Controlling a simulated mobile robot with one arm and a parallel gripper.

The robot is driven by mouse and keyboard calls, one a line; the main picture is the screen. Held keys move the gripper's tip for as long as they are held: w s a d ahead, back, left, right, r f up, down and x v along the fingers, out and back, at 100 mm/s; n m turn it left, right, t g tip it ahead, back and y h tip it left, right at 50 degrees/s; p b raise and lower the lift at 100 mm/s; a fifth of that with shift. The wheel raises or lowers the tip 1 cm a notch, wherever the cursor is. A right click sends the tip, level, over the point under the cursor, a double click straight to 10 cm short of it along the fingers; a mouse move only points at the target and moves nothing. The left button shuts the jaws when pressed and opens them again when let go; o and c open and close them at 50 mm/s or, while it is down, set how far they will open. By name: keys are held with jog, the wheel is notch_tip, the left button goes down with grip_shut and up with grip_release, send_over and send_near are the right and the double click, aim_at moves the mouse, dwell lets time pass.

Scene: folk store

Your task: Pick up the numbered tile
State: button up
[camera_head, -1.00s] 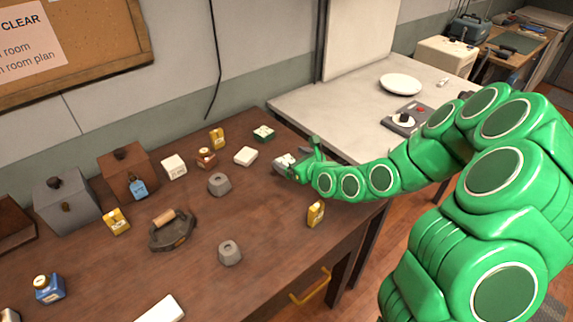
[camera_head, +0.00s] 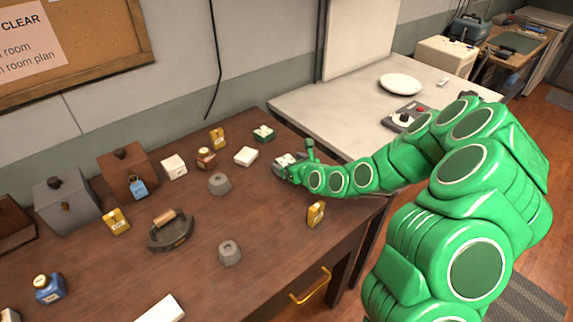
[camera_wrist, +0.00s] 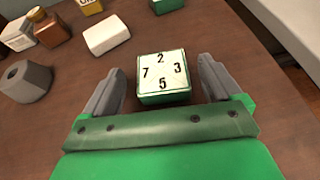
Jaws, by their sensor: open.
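The numbered tile (camera_wrist: 162,72) is a small green block with a white top bearing the black numbers 2, 3, 5 and 7. It lies on the brown table. My gripper (camera_wrist: 162,80) is open, with one grey finger on each side of the tile in the wrist view; I cannot tell whether either finger touches it. In the head view my gripper (camera_head: 284,166) is low over the table's right part, and the tile is mostly hidden among the fingers there.
A white block (camera_wrist: 106,34), a grey weight (camera_wrist: 28,82) and a green-and-white block (camera_head: 264,133) lie nearby on the wooden table (camera_head: 270,215). A pale table (camera_head: 340,115) adjoins behind.

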aim_at(287, 161)
jog(key=shift+x, duration=0.85)
jog(key=shift+w+a+f, duration=0.2)
jog(key=shift+w+a, duration=0.1)
jog(key=shift+w, duration=0.25)
jog(key=c, duration=1.2)
